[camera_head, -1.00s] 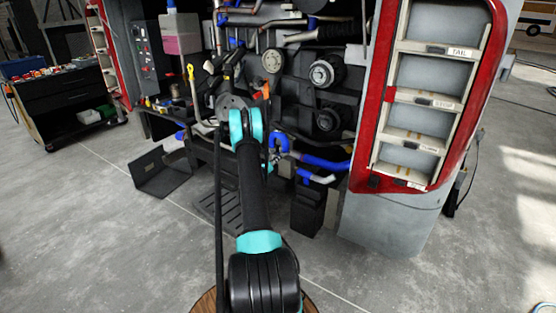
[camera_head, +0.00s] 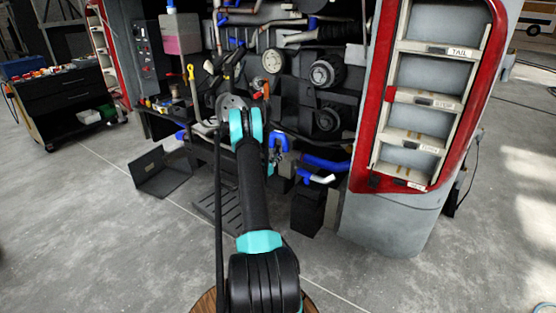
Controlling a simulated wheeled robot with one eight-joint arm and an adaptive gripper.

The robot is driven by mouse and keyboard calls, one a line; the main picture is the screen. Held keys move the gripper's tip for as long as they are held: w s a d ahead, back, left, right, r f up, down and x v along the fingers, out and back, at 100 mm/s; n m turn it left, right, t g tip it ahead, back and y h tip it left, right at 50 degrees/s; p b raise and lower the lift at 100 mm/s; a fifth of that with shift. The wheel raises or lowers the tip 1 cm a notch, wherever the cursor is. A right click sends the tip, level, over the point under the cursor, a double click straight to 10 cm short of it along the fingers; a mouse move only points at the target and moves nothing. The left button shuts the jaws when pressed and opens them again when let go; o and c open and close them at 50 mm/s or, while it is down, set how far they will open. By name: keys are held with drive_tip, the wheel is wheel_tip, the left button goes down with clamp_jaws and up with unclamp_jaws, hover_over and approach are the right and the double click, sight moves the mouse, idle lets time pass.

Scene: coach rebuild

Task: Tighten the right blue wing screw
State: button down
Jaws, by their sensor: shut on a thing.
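My arm (camera_head: 256,200) reaches from the bottom middle up to the engine bay, with a turquoise joint (camera_head: 246,125) in front of the machinery. A small part of my wrist (camera_head: 272,158) shows just right of that joint. My gripper's fingers are hidden behind the arm, so what they hold does not show. I cannot make out the right blue wing screw. A curved blue hose piece (camera_head: 279,139) shows right of the joint, and a larger blue hose (camera_head: 326,163) lies further right.
The red-framed shelf panel (camera_head: 366,155) stands close on the right. A black open box (camera_head: 160,172) lies on the floor at left. A tool cart (camera_head: 75,100) stands at far left.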

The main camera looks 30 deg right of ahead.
drive_tip(key=c, duration=1.7)
unclamp_jaws()
drive_tip(key=shift+r, duration=0.1)
wheel_tip(320, 180, up, 10)
drive_tip(key=shift+f, duration=0.1)
